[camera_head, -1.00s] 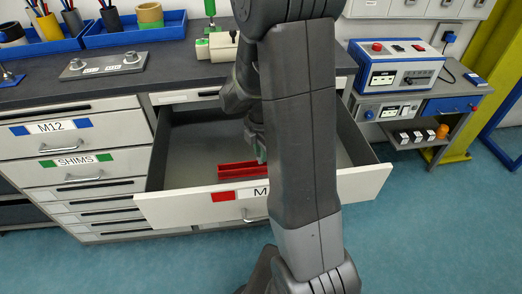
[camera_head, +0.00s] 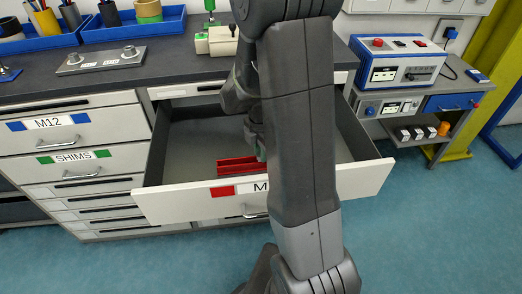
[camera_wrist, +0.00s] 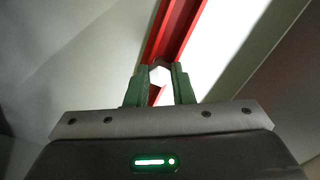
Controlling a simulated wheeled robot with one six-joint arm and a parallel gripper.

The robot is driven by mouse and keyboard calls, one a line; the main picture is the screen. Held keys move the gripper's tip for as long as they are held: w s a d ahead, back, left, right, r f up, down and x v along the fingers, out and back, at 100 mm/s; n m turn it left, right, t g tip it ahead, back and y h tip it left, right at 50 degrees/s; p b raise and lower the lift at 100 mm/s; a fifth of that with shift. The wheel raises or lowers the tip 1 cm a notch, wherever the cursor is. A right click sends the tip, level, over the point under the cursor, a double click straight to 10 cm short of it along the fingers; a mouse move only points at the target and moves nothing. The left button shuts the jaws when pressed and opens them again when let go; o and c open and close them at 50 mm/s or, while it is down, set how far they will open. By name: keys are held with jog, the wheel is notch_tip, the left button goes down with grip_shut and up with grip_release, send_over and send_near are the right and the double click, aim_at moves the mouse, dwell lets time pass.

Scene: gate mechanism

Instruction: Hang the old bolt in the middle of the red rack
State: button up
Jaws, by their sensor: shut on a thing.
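The red rack (camera_head: 236,166) lies inside the open drawer (camera_head: 190,150), near its front wall. It also shows in the wrist view (camera_wrist: 180,25) as a red channel running past the fingertips. The fingertips are right over the rack in this view. I cannot tell whether the bolt touches the rack. In the head view my arm hides most of the gripper and the bolt.
The drawer's side walls and front panel (camera_head: 170,205) surround my gripper. Above the drawer is a dark worktop (camera_head: 120,85) with a metal plate (camera_head: 100,60) and blue trays (camera_head: 135,27). A blue and white device (camera_head: 397,62) stands on the right. The drawer's left part is empty.

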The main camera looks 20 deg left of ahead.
jog(key=shift+f, duration=0.1)
jog(key=o, duration=1)
notch_tip(320, 180, up, 7)
jog(key=p, duration=0.5)
